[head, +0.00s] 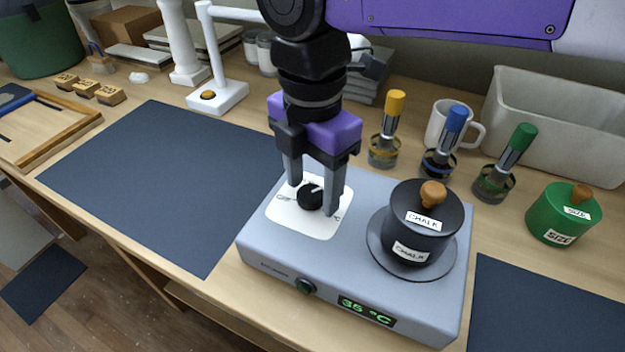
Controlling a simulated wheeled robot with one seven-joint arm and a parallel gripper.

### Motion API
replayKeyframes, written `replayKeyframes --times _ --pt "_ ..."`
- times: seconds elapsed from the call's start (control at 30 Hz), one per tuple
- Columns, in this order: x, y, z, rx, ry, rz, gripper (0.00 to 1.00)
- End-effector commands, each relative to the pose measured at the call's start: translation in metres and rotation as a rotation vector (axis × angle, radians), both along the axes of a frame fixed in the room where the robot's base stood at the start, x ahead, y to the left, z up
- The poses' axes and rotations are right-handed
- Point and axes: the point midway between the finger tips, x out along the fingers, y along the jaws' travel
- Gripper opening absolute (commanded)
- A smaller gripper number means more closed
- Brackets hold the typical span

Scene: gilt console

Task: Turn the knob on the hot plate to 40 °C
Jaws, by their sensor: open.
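The grey-blue hot plate (262,232) stands on the console table. Its black knob (311,193) sits on a white dial plate (290,219) on the top left. The green display (366,312) on the front reads 35 °C. My gripper (315,198) points down over the dial, with one finger on each side of the knob. The fingers are open, and I cannot tell whether they touch the knob. A black pot labelled CHALK (414,225) sits on the round plate at the right of the hot plate.
Brushes in jars, with yellow (393,110), blue (452,128) and green (517,150) handles, stand behind the hot plate. A white mug (441,122), white bin (560,120) and green SIZE pot (563,215) are right. A dark mat (165,185) lies clear at left.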

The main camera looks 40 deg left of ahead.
Motion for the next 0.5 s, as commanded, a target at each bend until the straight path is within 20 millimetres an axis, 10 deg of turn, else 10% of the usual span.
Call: replayKeyframes --times 0.5 --pt "0.001 0.001 0.067 0.003 -0.002 -0.001 0.57"
